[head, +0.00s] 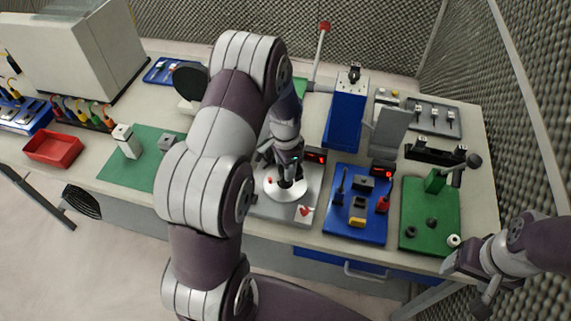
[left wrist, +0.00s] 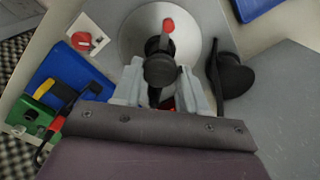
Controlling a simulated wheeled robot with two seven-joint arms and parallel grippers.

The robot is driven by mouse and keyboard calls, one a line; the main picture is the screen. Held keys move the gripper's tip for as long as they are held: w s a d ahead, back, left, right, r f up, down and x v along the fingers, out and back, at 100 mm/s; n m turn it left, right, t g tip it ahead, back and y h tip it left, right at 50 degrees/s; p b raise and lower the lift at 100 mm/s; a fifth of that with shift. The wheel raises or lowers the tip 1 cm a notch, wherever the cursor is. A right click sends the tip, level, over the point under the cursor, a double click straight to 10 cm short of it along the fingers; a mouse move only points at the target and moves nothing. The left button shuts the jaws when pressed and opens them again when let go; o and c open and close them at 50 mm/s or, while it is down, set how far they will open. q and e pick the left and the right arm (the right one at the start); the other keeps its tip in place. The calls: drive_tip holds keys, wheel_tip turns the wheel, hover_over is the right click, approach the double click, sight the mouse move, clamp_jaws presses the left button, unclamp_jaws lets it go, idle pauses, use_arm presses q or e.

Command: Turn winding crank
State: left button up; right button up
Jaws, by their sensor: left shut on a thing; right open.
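A white disc (head: 284,188) lies flat on a grey base plate on the bench; it also shows in the left wrist view (left wrist: 130,42). My left gripper (head: 290,172) points down over it and is shut on a black knob (left wrist: 160,69) above the disc. A red tip (left wrist: 168,25) stands out just beyond the knob. Which part here is the winding crank is unclear, as the gripper covers the fixture. A second black knob (left wrist: 235,76) stands beside the fingers. My right gripper (head: 470,282) is open and empty off the bench's front right corner.
A red switch (head: 305,212) sits in front of the disc. A blue block (head: 345,118) stands behind. A red tray (head: 53,148) is at left.

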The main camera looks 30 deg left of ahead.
use_arm(q)
drive_tip(key=shift+w+r+m, duration=0.1)
drive_tip(key=shift+m, duration=5)
drive_tip(key=shift+m+p, duration=0.35)
drive_tip(key=shift+m, duration=4.15)
drive_tip(key=shift+m, duration=0.4)
drive_tip(key=o, duration=1.1)
drive_tip(key=shift+c, duration=0.2)
